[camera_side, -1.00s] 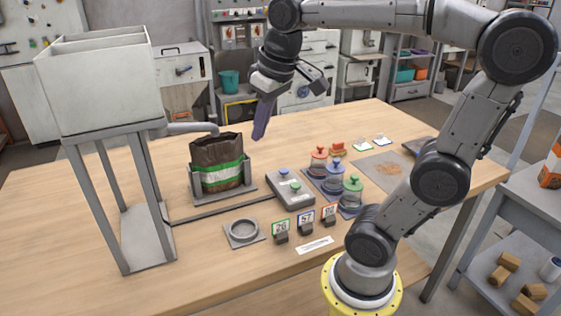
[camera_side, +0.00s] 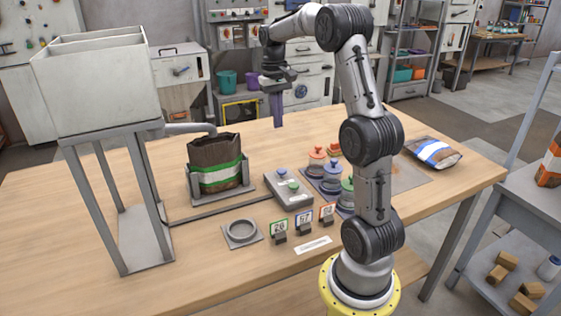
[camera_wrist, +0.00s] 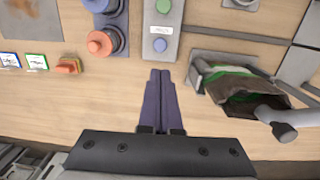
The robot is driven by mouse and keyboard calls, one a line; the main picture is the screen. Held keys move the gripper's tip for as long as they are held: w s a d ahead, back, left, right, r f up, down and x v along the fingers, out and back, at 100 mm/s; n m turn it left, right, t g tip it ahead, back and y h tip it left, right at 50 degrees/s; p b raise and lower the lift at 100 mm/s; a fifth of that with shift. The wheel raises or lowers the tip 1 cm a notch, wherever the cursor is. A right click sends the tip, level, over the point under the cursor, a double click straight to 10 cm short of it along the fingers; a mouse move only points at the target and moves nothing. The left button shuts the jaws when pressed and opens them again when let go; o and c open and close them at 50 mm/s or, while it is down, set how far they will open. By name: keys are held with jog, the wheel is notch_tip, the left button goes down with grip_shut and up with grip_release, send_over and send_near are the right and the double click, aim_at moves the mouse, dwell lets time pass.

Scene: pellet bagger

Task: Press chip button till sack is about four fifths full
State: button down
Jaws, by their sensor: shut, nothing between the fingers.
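A grey button box (camera_side: 289,191) lies on the table with a blue button (camera_side: 283,170) and a green button (camera_side: 293,186); both also show in the wrist view, blue (camera_wrist: 161,45) and green (camera_wrist: 163,6). I cannot read which is chip. A brown sack (camera_side: 215,153) with a green and white band stands upright in a grey holder under the spout (camera_side: 190,129). It also shows in the wrist view (camera_wrist: 255,85); its fill level cannot be made out. My gripper (camera_side: 278,126) is shut and empty, above the table behind the box, apart from both buttons.
A hopper (camera_side: 95,90) on legs stands at left. Number cards (camera_side: 303,219) and a round dish (camera_side: 241,232) are in front. A blue-banded sack (camera_side: 433,152) lies at right.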

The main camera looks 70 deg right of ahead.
aim_at(281, 169)
jog(key=f, duration=0.9)
jog(key=s+f, duration=0.1)
jog(key=f, duration=0.4)
jog(key=shift+a, duration=0.15)
